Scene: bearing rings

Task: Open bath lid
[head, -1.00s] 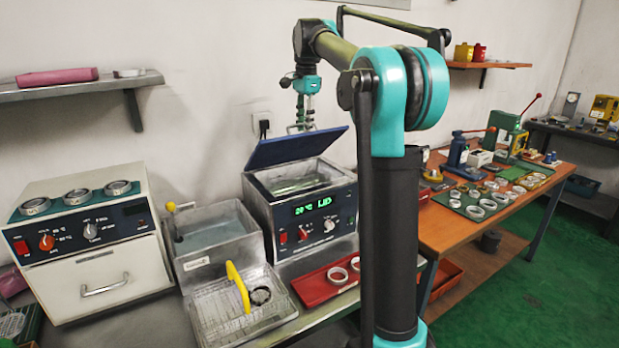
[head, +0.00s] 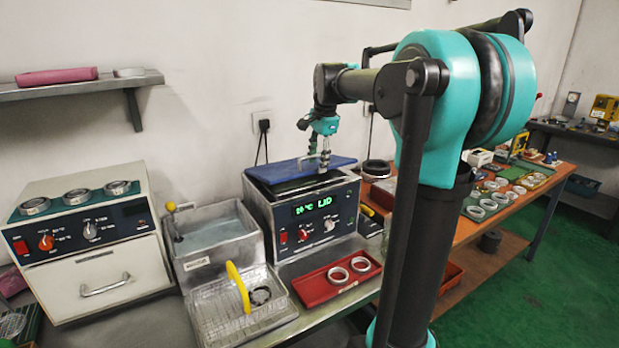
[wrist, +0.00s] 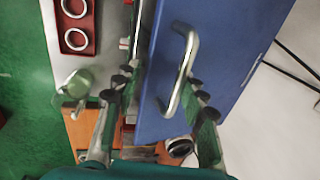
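The bath (head: 318,232) is a metal box with a lit green display, on the bench in the head view. Its blue lid (head: 275,172) lies low over the top, with a dark gap showing beneath its front edge. My gripper (head: 323,162) is over the lid at its handle. In the wrist view the blue lid (wrist: 230,50) fills the upper middle, and its silver bar handle (wrist: 183,72) lies between the spread fingers of my gripper (wrist: 160,90), nearer the right finger. The fingers look open; contact with the handle cannot be told.
A red tray (head: 318,290) with two rings stands in front of the bath. A metal tank (head: 215,245) and a wire basket (head: 215,320) stand left of it. An orange table (head: 450,245) with several rings is at right. A shelf (head: 80,88) hangs above left.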

